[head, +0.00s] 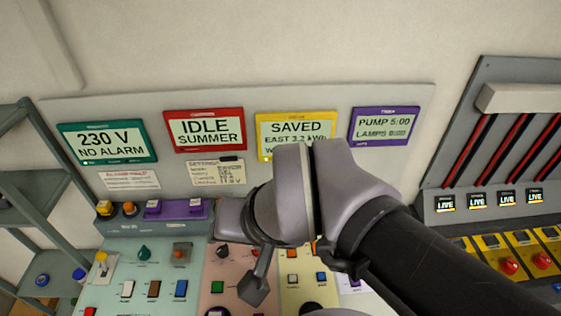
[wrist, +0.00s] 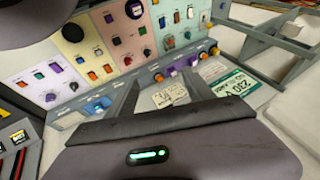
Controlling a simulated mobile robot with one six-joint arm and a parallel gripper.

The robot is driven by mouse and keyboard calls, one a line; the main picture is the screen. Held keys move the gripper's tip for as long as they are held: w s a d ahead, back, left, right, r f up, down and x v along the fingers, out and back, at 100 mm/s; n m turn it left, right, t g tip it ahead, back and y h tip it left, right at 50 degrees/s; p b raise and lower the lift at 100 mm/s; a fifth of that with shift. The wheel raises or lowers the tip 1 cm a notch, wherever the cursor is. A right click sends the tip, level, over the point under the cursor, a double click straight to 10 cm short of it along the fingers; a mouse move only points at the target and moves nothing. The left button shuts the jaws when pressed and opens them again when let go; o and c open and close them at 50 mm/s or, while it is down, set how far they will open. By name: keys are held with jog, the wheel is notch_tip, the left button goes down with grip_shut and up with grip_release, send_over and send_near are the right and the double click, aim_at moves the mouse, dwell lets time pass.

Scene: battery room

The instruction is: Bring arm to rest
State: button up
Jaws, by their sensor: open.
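My arm (head: 385,235) reaches in from the lower right in the head view, bent in front of the control desk. My gripper (wrist: 160,88) shows in the wrist view with its two dark fingers apart and nothing between them. In the head view its grey finger parts hang over the coloured desk panels, and the arm hides part of them. I cannot tell the exact gap between the fingers and the desk. The desk panels (head: 130,265) are green, pink and yellow, with several switches and knobs.
Behind the desk is a board with green (head: 107,141), red (head: 204,130), yellow and purple (head: 384,126) displays. My arm covers part of the yellow one. A shelf rack (head: 20,200) stands at the left. A breaker panel (head: 500,150) with red bars is at the right.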

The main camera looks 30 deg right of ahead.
notch_tip(320, 180, down, 30)
jog(key=s+a+n+b, duration=0.1)
jog(key=b, duration=2.9)
jog(key=shift+s+f+n, duration=0.2)
jog(key=shift+f+n, duration=0.05)
jog(key=shift+n, duration=0.15)
